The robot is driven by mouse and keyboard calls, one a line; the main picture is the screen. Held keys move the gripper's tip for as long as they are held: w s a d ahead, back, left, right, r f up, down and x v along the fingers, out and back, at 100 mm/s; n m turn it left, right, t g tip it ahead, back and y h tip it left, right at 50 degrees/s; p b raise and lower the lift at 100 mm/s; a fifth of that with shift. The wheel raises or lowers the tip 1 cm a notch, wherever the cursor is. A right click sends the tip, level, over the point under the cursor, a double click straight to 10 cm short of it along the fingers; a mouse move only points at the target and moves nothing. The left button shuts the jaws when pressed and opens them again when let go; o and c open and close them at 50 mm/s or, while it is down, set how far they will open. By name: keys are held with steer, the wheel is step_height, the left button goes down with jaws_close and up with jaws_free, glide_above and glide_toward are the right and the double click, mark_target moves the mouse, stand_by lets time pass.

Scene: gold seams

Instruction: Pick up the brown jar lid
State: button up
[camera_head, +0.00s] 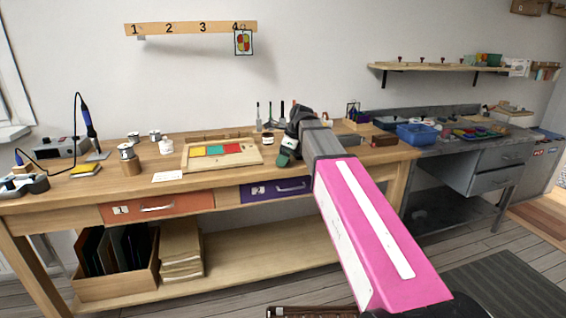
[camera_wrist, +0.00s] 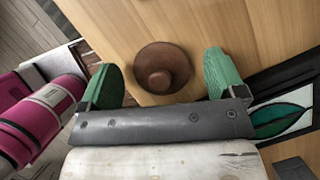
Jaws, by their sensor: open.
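The brown jar lid (camera_wrist: 163,70) is round with a raised knob in its middle and lies on the wooden bench top in the wrist view. My gripper (camera_wrist: 164,76) is open, with one green fingertip on the left of the lid and one on the right. A gap of bare wood shows between the lid and each fingertip. I cannot tell how high the fingertips are above the bench. In the head view my gripper (camera_head: 284,158) is over the front part of the bench, and I cannot make out the lid there.
The wooden bench (camera_head: 130,188) has its front edge close to my gripper. A board with coloured panels (camera_head: 247,157) lies to the left. Bottles and tools (camera_head: 268,112) stand behind. A green leaf panel (camera_wrist: 278,119) lies right in the wrist view. A blue bin (camera_head: 417,134) stands farther right.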

steer(key=c, duration=1)
steer(key=shift+r, duration=0.15)
